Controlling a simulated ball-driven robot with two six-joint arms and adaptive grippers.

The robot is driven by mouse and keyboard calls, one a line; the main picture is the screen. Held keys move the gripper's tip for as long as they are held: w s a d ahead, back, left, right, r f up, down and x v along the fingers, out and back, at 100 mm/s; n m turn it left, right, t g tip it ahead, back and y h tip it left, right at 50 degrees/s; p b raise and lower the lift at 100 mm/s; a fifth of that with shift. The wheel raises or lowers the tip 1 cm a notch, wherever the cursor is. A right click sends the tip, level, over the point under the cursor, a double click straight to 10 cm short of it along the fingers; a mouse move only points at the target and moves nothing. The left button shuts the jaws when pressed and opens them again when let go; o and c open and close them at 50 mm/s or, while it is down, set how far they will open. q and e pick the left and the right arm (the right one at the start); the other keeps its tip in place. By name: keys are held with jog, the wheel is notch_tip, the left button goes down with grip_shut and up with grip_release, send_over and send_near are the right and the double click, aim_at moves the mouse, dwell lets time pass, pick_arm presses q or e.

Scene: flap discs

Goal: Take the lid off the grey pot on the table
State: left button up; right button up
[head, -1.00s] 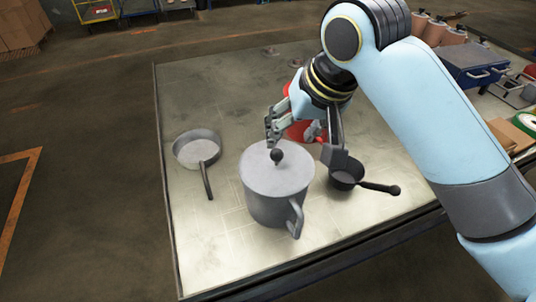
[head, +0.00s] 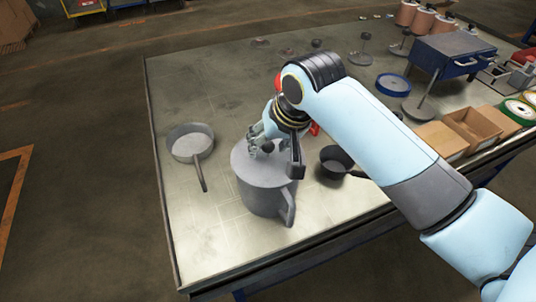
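The grey pot (head: 262,197) stands upright on the table, with its handle towards the front right. Its flat grey lid (head: 252,167) sits on top, with a dark round knob (head: 268,147) in the middle. My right gripper (head: 274,154) is over the lid, reaching in from the right. Its fingers are spread apart, one to the left of the knob and one to the right. I cannot tell whether either finger touches the lid. My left gripper is not in view.
A grey pan (head: 190,147) lies left of the pot, and a small dark pan (head: 334,160) lies to its right. Cardboard boxes (head: 441,139) and a blue box (head: 452,52) stand at the right. The table's front left is clear.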

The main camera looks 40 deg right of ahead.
grip_shut()
